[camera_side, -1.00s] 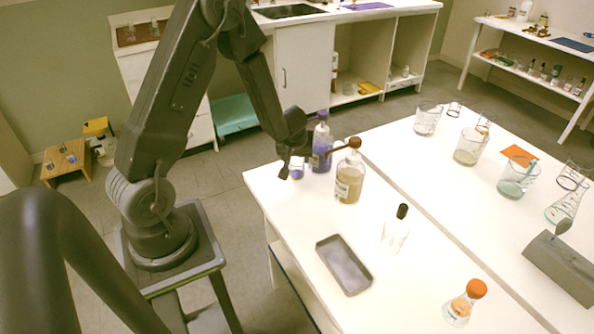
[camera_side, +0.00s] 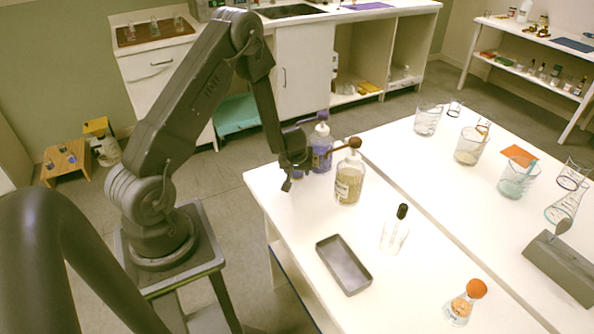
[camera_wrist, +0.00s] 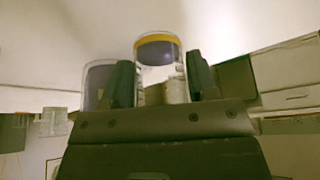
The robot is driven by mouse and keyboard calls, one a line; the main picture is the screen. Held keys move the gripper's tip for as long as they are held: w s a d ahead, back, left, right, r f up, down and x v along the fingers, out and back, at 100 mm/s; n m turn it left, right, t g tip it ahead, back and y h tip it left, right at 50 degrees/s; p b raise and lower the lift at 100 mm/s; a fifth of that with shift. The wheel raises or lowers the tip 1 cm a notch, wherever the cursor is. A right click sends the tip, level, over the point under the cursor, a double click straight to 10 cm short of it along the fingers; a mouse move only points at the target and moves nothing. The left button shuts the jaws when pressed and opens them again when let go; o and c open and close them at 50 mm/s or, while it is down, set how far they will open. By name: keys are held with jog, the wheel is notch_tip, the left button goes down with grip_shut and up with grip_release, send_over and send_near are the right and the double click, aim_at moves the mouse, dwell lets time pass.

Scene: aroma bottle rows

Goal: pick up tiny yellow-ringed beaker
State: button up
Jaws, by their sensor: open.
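The tiny yellow-ringed beaker (camera_wrist: 158,58) is a clear glass with a yellow band around one end and a greyish patch inside that band. In the wrist view it stands in the gap between the two fingers of my gripper (camera_wrist: 164,80), with the jaws open. Whether a finger touches it is unclear. In the side view my gripper (camera_side: 292,182) is low over the near left corner of the white table (camera_side: 290,225). The beaker is hidden behind the gripper there.
A purple bottle (camera_side: 321,155) stands close behind my gripper, and an amber pump bottle (camera_side: 349,184) stands just right of it. A grey tray (camera_side: 344,264), a dropper bottle (camera_side: 394,232) and an orange-capped flask (camera_side: 463,303) are nearer. The table between gripper and tray is clear.

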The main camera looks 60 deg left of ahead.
jog(key=c, duration=0.6)
jog(key=shift+o, duration=0.2)
